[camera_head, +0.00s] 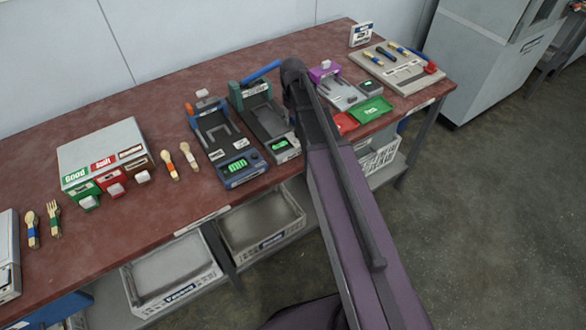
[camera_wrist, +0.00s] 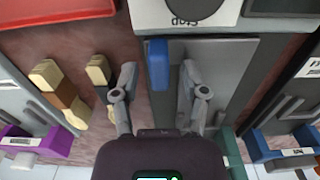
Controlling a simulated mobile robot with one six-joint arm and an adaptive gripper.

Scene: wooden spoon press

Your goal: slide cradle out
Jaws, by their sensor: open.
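In the wrist view my gripper (camera_wrist: 157,72) is open, its two fingers apart. A blue upright handle (camera_wrist: 157,60) shows between them, with gaps on both sides. It is over the grey bed (camera_wrist: 222,75) of a press; I cannot tell whether the handle belongs to the cradle. In the head view the teal press (camera_head: 265,115) stands mid-table, with a blue lever (camera_head: 260,71) at its back. My arm covers its right side and hides my fingertips there.
A press with orange and blue parts (camera_head: 212,128) stands left of the teal one, and a purple-topped device (camera_head: 324,72) stands right. Wooden utensils (camera_wrist: 65,95) lie beside my gripper in the wrist view. A sorting box (camera_head: 105,145) is at left.

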